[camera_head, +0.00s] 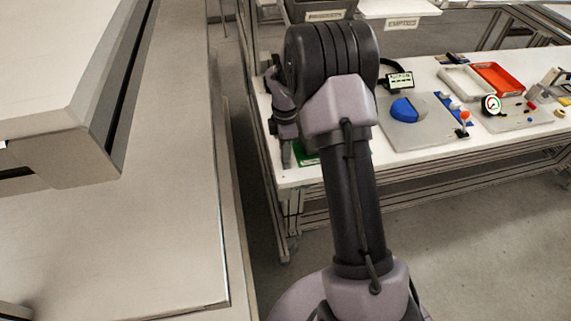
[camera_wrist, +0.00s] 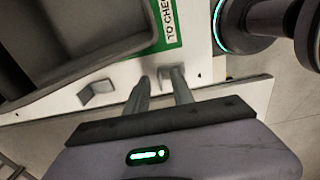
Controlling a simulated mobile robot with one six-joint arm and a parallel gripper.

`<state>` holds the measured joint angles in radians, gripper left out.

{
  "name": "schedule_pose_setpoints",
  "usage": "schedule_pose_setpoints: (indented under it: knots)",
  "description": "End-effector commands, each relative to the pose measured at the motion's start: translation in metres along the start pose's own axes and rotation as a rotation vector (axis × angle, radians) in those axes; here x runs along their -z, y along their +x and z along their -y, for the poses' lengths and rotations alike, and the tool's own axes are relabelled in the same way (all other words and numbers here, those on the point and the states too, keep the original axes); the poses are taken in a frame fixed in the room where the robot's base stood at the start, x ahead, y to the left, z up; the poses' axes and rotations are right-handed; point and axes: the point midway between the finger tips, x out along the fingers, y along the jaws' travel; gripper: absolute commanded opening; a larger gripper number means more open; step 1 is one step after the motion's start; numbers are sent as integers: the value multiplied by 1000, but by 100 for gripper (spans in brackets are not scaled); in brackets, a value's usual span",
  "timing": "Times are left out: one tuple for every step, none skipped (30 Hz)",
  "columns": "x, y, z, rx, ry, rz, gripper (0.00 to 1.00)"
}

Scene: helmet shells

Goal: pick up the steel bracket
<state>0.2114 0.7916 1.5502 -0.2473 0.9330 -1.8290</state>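In the wrist view, a small bent grey metal piece that looks like the steel bracket (camera_wrist: 97,91) lies on the white table top, left of my fingers. My gripper (camera_wrist: 160,80) is above the table near its edge, with its two fingers apart and a gap between them. A small grey angled shape shows at the right fingertip; I cannot tell whether it is a second metal piece or part of the finger. In the head view my arm hides the bracket, and the gripper's fingers cannot be made out.
A dark grey bin (camera_wrist: 60,50) stands beside a green label (camera_wrist: 165,22) in the wrist view. In the head view the white table (camera_head: 420,75) carries a grey board with a blue piece (camera_head: 405,110), a red tray (camera_head: 498,78) and a gauge (camera_head: 491,103). A large bench is left.

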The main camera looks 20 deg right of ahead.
Motion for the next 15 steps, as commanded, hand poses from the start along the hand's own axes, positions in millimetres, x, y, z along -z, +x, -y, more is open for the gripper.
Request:
schedule_pose_setpoints:
  knots:
    - [0,13,0,1,0,0,29]
    - [1,14,0,1,1,-1,29]
    - [1,14,0,0,1,-1,29]
    - [1,13,0,0,1,-1,29]
    - [1,12,0,-1,1,-1,29]
    - [1,12,0,-1,1,-1,29]
    - [1,11,0,-1,1,-1,29]
    - [1,11,0,0,1,-1,25]
    - [1,11,0,0,1,-1,17]
    - [1,11,0,0,1,0,11]
    - [1,11,0,0,1,0,6]
    - [1,11,0,0,1,0,0]
    - [1,11,0,0,1,0,0]
    - [0,11,0,0,1,0,0]
    - [0,11,0,0,1,0,0]
